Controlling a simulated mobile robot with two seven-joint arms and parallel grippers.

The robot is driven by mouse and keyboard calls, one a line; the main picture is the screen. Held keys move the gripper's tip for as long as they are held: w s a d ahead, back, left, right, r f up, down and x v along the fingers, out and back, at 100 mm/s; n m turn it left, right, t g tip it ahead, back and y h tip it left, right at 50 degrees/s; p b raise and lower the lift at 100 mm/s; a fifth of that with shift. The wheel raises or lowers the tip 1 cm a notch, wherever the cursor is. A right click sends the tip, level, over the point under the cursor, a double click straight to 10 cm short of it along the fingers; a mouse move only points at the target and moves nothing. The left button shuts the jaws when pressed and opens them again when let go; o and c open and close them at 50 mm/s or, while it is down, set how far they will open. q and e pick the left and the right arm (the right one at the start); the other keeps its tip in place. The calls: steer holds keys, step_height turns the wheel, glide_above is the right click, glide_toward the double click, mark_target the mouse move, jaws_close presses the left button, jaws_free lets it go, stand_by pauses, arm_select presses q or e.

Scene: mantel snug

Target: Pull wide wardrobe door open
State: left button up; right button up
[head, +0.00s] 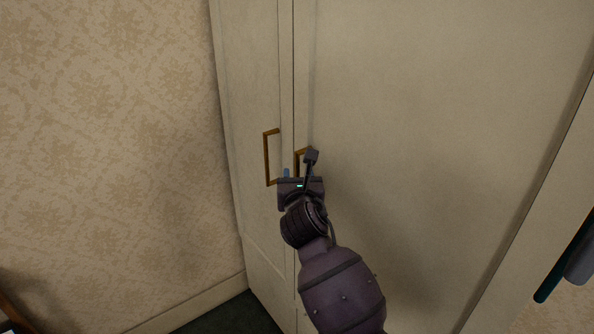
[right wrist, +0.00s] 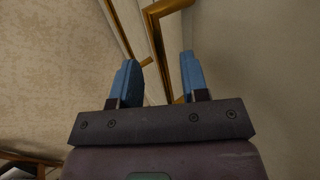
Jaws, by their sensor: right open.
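The wardrobe's wide door (head: 430,120) is the broad cream panel on the right in the head view and looks shut. Its brass bar handle (head: 300,153) is near its left edge, and my gripper hides its lower part. My right gripper (head: 294,172) is open at this handle. In the right wrist view, the handle (right wrist: 156,45) shows in the gap between the two blue fingertips of the right gripper (right wrist: 160,65). The fingers are apart and not closed on it; how deep the bar sits between them is unclear. My left gripper is out of view.
The narrow door (head: 250,90), with its own brass handle (head: 267,158), adjoins on the left and looks shut. Patterned wallpaper (head: 110,130) and a baseboard lie further left. Dark floor (head: 230,316) shows below. A teal and grey object (head: 568,262) is at the right edge.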

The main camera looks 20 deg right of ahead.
mark_target(297, 171)
steer(key=shift+x, duration=1.8)
jaws_close()
